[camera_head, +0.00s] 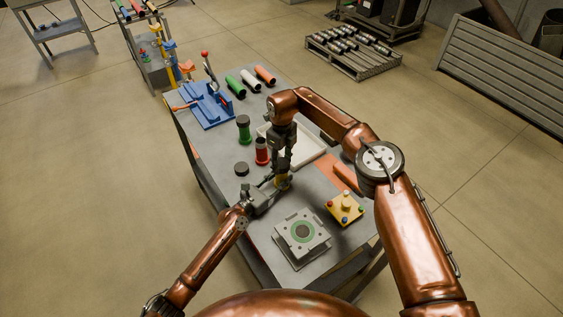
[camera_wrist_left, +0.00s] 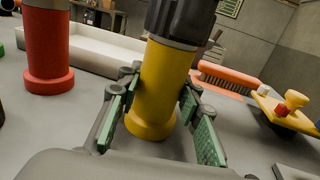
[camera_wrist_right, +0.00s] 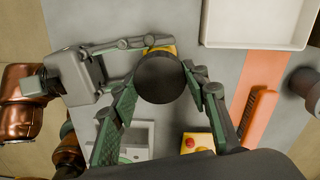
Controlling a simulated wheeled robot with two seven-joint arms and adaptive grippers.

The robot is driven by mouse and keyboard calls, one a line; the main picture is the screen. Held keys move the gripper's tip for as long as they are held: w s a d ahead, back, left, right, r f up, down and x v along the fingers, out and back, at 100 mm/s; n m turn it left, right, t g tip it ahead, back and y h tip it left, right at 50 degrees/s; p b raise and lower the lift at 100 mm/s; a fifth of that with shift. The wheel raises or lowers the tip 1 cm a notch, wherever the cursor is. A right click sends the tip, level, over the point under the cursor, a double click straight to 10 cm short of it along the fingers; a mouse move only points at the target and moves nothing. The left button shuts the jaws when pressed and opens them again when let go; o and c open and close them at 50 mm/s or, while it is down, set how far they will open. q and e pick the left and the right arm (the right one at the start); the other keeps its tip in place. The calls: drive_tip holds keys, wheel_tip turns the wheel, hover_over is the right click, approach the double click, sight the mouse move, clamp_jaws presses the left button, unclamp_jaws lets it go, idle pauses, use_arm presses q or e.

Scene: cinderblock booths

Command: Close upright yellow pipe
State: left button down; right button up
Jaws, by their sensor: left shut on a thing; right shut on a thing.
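The yellow pipe (camera_wrist_left: 163,88) stands upright on the table; it shows in part in the head view (camera_head: 283,184). A black cap (camera_wrist_right: 160,78) sits on its top end; it also shows in the left wrist view (camera_wrist_left: 186,17). I cannot tell how tightly it is seated. My left gripper (camera_wrist_left: 160,88) is shut around the pipe's body, a finger on each side; it also shows in the head view (camera_head: 272,184).
A red pipe (camera_head: 262,154), a green capped pipe (camera_head: 243,132) and a loose black cap (camera_head: 242,169) stand left of the arms. A white tray (camera_head: 310,150) lies behind. A yellow button box (camera_head: 345,208) and a grey plate with a green ring (camera_head: 302,232) are in front.

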drive_tip(key=m, duration=1.1)
drive_tip(key=shift+m, duration=0.4)
drive_tip(key=m, duration=0.5)
drive_tip(key=shift+m, duration=0.4)
drive_tip(key=m, duration=0.3)
drive_tip(key=shift+a+m, duration=0.1)
drive_tip(key=shift+m, duration=0.2)
drive_tip(key=m, duration=0.3)
drive_tip(key=shift+m, duration=0.4)
drive_tip(key=m, duration=0.7)
drive_tip(key=shift+f+m, duration=0.1)
drive_tip(key=shift+m, duration=0.2)
drive_tip(key=m, duration=0.5)
drive_tip(key=shift+m, duration=0.3)
